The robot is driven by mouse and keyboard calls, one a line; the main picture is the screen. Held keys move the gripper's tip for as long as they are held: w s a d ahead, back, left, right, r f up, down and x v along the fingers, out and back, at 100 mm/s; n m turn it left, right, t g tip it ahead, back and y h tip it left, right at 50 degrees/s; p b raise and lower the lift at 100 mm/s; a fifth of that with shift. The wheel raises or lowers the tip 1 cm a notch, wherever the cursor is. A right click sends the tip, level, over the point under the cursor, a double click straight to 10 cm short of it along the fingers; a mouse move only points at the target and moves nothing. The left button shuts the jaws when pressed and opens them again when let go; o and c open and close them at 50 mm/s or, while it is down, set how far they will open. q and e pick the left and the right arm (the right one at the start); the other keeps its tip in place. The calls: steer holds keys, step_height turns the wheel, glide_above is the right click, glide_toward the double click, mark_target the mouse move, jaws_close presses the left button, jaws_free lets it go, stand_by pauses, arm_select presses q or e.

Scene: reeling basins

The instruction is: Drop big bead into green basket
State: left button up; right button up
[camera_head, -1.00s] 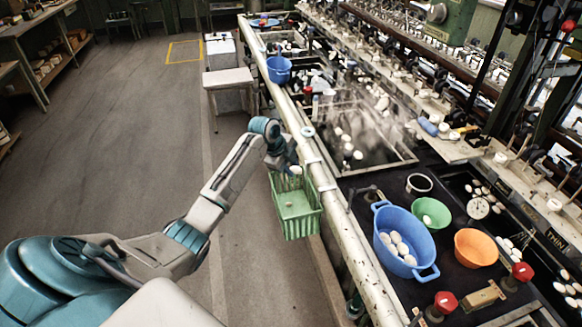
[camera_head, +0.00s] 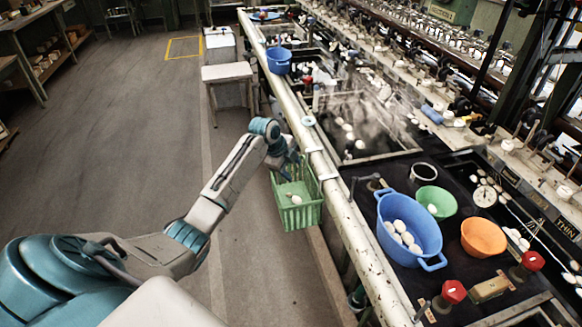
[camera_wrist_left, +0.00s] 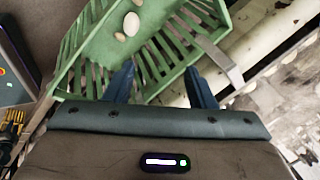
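The green basket (camera_head: 299,215) hangs on the near side of the long pale rail in the head view. It fills the upper part of the left wrist view (camera_wrist_left: 85,52). A pale oval bead (camera_wrist_left: 131,24), the largest of those seen, lies inside on its floor; a pale bead also shows in the basket in the head view (camera_head: 296,199). My left gripper (camera_head: 292,165) is above the basket's far end. In the left wrist view its fingers (camera_wrist_left: 160,67) are apart with nothing between them. My right gripper is not in view.
The rail (camera_head: 344,218) runs beside the basket. Beyond it, a blue tub (camera_head: 419,240) holds several white cocoons, near a green bowl (camera_head: 444,199) and an orange bowl (camera_head: 483,237). A white stool (camera_head: 227,72) stands farther back. The floor at left is open.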

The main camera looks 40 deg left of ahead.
arm_select(q)
steer(key=b+v, duration=0.2)
steer(key=v, duration=0.8)
steer(key=shift+s+r, duration=0.2)
steer(key=shift+r, duration=0.1)
stand_by(0.4)
